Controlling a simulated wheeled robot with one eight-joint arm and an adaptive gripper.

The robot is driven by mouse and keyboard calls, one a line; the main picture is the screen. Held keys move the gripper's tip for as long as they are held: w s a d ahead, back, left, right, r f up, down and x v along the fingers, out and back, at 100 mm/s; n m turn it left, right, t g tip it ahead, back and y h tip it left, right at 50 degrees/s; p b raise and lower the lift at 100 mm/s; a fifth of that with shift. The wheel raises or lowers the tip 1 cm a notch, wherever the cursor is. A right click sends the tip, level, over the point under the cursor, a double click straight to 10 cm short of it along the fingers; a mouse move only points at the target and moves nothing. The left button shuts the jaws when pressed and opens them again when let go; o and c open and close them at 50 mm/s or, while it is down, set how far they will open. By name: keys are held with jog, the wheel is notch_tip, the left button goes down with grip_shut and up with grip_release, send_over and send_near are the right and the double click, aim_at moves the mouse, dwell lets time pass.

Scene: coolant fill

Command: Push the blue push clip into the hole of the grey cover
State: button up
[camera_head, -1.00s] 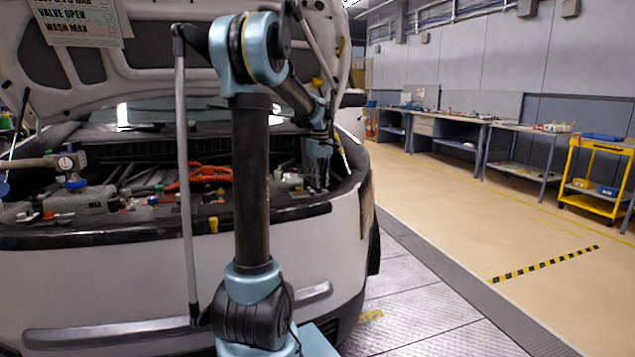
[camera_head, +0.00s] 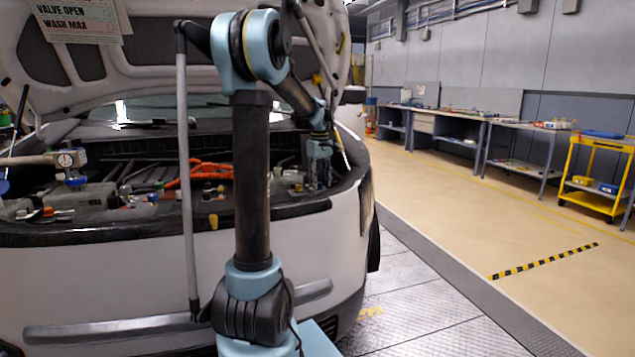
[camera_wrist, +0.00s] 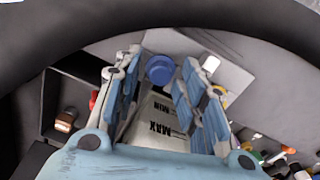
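My gripper (camera_wrist: 165,80) points down into the right side of the engine bay; in the head view my gripper (camera_head: 318,178) is small and partly lost against dark parts. In the wrist view its two blue-grey fingers stand apart. A round blue piece (camera_wrist: 160,70), perhaps the push clip, shows between them near the tips. A gap shows on its left side; contact on the right cannot be told. A flat light grey panel (camera_wrist: 226,65), possibly the grey cover, lies beyond the fingertips. I cannot make out its hole.
A pale tank with MIN and MAX marks (camera_wrist: 152,122) shows between the fingers. Small coloured parts (camera_wrist: 275,155) lie at lower right, and a dark tray wall (camera_wrist: 62,88) stands at left. The raised hood (camera_head: 165,60) hangs over the bay.

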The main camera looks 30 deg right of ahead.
aim_at(319, 183)
jog(key=shift+r, duration=0.1)
notch_tip(319, 183, up, 12)
dwell(0.8)
dwell(0.4)
